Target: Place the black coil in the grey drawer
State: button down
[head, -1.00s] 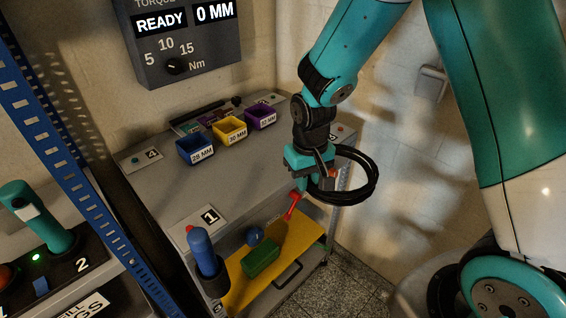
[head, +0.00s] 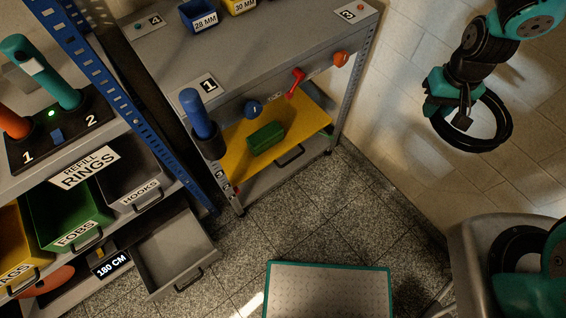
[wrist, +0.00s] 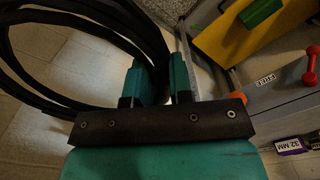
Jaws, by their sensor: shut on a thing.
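My gripper (head: 462,112) is at the upper right of the head view, shut on the black coil (head: 506,130). The coil is a bundle of black loops hanging in the air beside the jaws, clear of the bench. In the wrist view the coil (wrist: 85,15) fills the upper left, and the jaws (wrist: 158,85) close at its near side. The grey drawer (head: 172,248) is at the lower left of the head view. It is pulled out low on the left rack, and its visible inside looks empty. My gripper is far to its right and higher.
Above the drawer sit a green FOBS bin (head: 68,215) and a grey HOOKS bin (head: 128,180). A blue rack post (head: 110,90) rises beside them. The workbench (head: 290,45) has a yellow shelf (head: 310,122) with a green block (head: 265,136). Speckled floor lies open between.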

aim_at(178, 252)
jog(key=z, duration=0.05)
jog(key=k, duration=1.4)
jog(key=u, duration=1.5)
jog(key=i, duration=0.45)
